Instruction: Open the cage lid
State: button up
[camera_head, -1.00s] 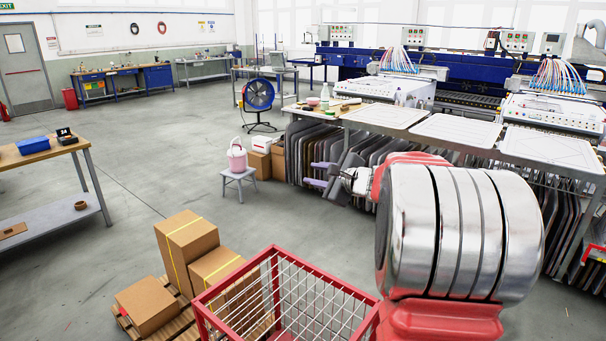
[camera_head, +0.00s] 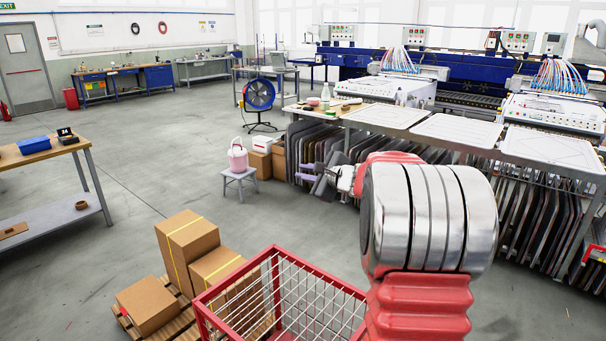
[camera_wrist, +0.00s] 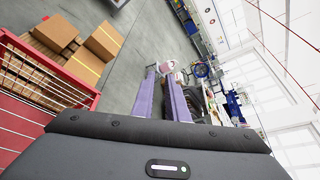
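A red-framed cage with pale wire mesh (camera_head: 283,302) is at the bottom centre of the head view, partly cut off by the frame and behind my arm. I cannot tell a separate lid from the rest of its mesh. It also shows at the left edge of the wrist view (camera_wrist: 50,72). My gripper (camera_head: 306,172) is up and beyond the cage, apart from it, in front of the bench with stored boards. In the wrist view its two purple fingers (camera_wrist: 163,75) stand apart with nothing held between them.
Cardboard boxes (camera_head: 187,245) on a pallet stand left of the cage. A pink bucket (camera_head: 237,160) sits on a small stool (camera_head: 240,176). A workbench (camera_head: 45,152) is at the left; white platens (camera_head: 457,130) line the right. The middle floor is clear.

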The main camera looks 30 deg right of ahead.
grip_shut()
dwell(0.9)
jog(key=shift+c, duration=1.4)
grip_release()
jog(key=o, duration=0.7)
jog(key=v, duration=1.3)
jog(key=shift+s, duration=0.35)
jog(key=shift+c, duration=0.3)
